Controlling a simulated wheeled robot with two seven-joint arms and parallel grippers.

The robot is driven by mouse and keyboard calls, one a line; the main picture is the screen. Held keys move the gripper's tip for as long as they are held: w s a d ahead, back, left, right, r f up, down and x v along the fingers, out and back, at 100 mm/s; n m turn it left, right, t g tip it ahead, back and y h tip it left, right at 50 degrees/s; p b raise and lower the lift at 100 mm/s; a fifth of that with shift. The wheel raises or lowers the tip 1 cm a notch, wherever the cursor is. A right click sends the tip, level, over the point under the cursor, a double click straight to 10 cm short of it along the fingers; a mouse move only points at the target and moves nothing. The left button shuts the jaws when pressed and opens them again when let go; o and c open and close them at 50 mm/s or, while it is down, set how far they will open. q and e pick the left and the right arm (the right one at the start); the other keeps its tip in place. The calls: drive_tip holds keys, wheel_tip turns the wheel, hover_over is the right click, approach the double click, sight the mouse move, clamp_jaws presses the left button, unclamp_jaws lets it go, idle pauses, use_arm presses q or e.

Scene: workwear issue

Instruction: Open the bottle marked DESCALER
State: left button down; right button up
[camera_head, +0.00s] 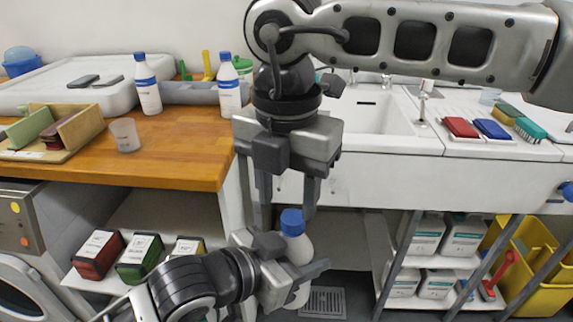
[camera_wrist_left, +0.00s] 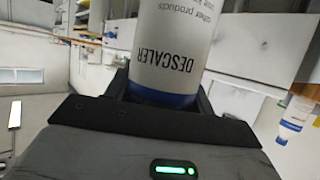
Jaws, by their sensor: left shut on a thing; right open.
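A white bottle with a blue cap (camera_head: 292,222) is held upright by my left gripper (camera_head: 298,262) in front of the counters, in mid-air. In the left wrist view the bottle (camera_wrist_left: 178,45) shows the word DESCALER and a blue band. My left gripper is shut around its body. The cap is on the bottle. My right gripper (camera_head: 288,195) points down above the cap, open, with its fingers apart and the cap just below them. The gripper body and fingers hide little of the cap; the bottle's lower part is partly covered by my left gripper.
Two similar blue-capped bottles stand on the wooden counter, one at the left (camera_head: 147,85) and one near the right arm (camera_head: 229,88). A clear cup (camera_head: 125,135) is near the counter edge. A sink (camera_head: 375,112) and shelves with white containers (camera_head: 425,235) lie behind.

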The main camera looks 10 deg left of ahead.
drive_tip(key=shift+f, duration=1.45)
